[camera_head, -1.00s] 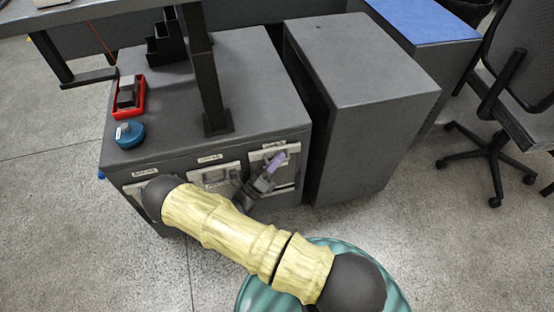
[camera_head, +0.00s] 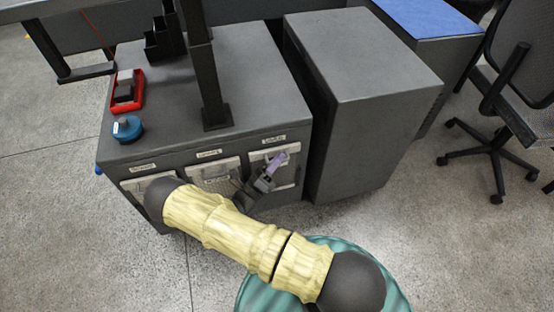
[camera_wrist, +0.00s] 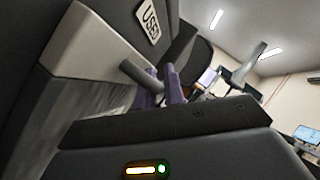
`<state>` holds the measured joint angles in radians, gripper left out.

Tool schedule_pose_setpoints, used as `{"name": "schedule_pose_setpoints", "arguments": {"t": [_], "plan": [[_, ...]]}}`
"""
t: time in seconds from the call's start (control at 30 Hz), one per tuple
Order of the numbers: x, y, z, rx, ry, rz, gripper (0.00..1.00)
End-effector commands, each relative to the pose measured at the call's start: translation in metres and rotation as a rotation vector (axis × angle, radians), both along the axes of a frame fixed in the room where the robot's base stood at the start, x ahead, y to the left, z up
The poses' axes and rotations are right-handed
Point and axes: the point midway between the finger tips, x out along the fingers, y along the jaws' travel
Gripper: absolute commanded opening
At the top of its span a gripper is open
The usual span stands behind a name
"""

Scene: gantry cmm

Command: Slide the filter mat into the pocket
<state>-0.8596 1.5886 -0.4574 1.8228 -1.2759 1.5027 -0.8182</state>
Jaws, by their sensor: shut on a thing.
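My gripper (camera_head: 276,162), with purple fingers, is at the right one of three pale framed panels on the grey cabinet's front. In the wrist view the fingers (camera_wrist: 160,92) are shut on a short grey bar (camera_wrist: 138,75) that stands out from the pale panel (camera_wrist: 88,52). A label reading "USED" (camera_wrist: 150,22) is on the dark face beside that panel. The middle panel (camera_head: 213,174) and left panel (camera_head: 133,187) also have labels above them; my arm partly covers the left one. I cannot tell the filter mat apart from the panels.
The cabinet top (camera_head: 165,85) carries a red tray (camera_head: 115,104), a blue round object (camera_head: 128,130) and a dark post (camera_head: 213,75). A grey box unit (camera_head: 365,110) stands close on the right. An office chair (camera_head: 515,100) is at the far right.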

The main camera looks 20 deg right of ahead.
Motion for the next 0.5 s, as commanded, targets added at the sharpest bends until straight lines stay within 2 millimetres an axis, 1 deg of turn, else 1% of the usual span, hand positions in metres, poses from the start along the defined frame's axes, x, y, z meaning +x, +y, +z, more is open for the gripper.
{"name": "schedule_pose_setpoints", "arguments": {"t": [0.03, 0.07, 0.1, 0.17, 0.5], "plan": [[0.0001, 0.0000, 0.0005, -0.001, -0.001, -0.001, 0.00], [0.0000, 0.0000, 0.0004, -0.001, -0.001, -0.001, 0.17], [0.0000, 0.0000, 0.0004, -0.001, -0.001, 0.000, 0.24], [0.0001, 0.0000, 0.0004, 0.000, 0.000, 0.000, 0.36], [0.0009, 0.0002, -0.0012, 0.003, 0.003, 0.003, 0.36]]}}
